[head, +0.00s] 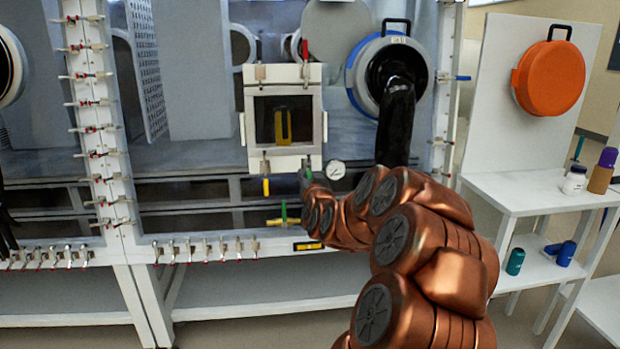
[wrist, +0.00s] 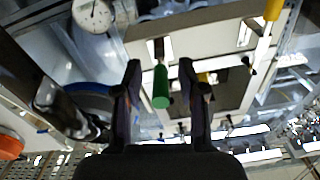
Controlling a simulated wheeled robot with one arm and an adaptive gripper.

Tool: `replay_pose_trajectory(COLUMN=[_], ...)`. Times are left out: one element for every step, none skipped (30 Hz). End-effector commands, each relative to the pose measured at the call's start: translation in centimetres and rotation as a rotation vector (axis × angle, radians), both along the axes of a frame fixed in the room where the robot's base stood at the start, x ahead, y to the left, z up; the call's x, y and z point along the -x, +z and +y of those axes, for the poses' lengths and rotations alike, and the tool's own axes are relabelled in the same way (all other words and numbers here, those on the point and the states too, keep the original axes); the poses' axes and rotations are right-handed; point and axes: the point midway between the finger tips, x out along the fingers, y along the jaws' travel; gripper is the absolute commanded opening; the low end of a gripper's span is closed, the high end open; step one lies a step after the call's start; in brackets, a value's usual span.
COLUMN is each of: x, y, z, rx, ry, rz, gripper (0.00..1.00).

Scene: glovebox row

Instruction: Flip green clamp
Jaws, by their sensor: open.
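The green clamp shows in the wrist view as a green handle (wrist: 160,88) on a metal stem, pointing toward my palm. My gripper (wrist: 160,68) is open, with one dark finger on each side of the handle and a visible gap to both. In the head view my gripper (head: 307,180) is at the lower right corner of the small square hatch door (head: 284,164). There the clamp is mostly hidden by my gripper and wrist.
A yellow-handled clamp (head: 266,186) hangs at the hatch's lower left. A round gauge (head: 335,170) sits just right of my gripper. A green and yellow valve (head: 284,218) is below. A blue-ringed glove port (head: 388,75) with a black glove is at upper right.

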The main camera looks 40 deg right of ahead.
Motion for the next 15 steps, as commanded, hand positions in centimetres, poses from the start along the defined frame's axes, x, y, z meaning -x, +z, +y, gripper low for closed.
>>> replay_pose_trajectory(x=[-0.01, 0.00, 0.00, 0.00, 0.00, 0.01, 0.01, 0.01, 0.01, 0.01, 0.01, 0.02, 0.02, 0.02, 0.02], y=[0.00, 0.00, 0.00, 0.00, 0.00, 0.00, 0.01, 0.01, 0.01, 0.01, 0.01, 0.01, 0.01, 0.01, 0.01], z=[0.01, 0.02, 0.03, 0.03, 0.03, 0.03, 0.03, 0.03, 0.03, 0.03, 0.03, 0.04, 0.04, 0.04, 0.04], rx=[0.000, 0.000, 0.000, 0.000, 0.000, 0.000, 0.000, 0.000, 0.000, 0.000, 0.000, 0.000, 0.000, 0.000, 0.000], ry=[0.000, 0.000, 0.000, 0.000, 0.000, 0.000, 0.000, 0.000, 0.000, 0.000, 0.000, 0.000, 0.000, 0.000, 0.000], rz=[0.000, 0.000, 0.000, 0.000, 0.000, 0.000, 0.000, 0.000, 0.000, 0.000, 0.000, 0.000, 0.000, 0.000, 0.000], gripper=[0.40, 0.40, 0.40, 0.40, 0.39, 0.35, 0.32, 0.29, 0.25, 0.22, 0.19, 0.14, 0.11, 0.08, 0.04])
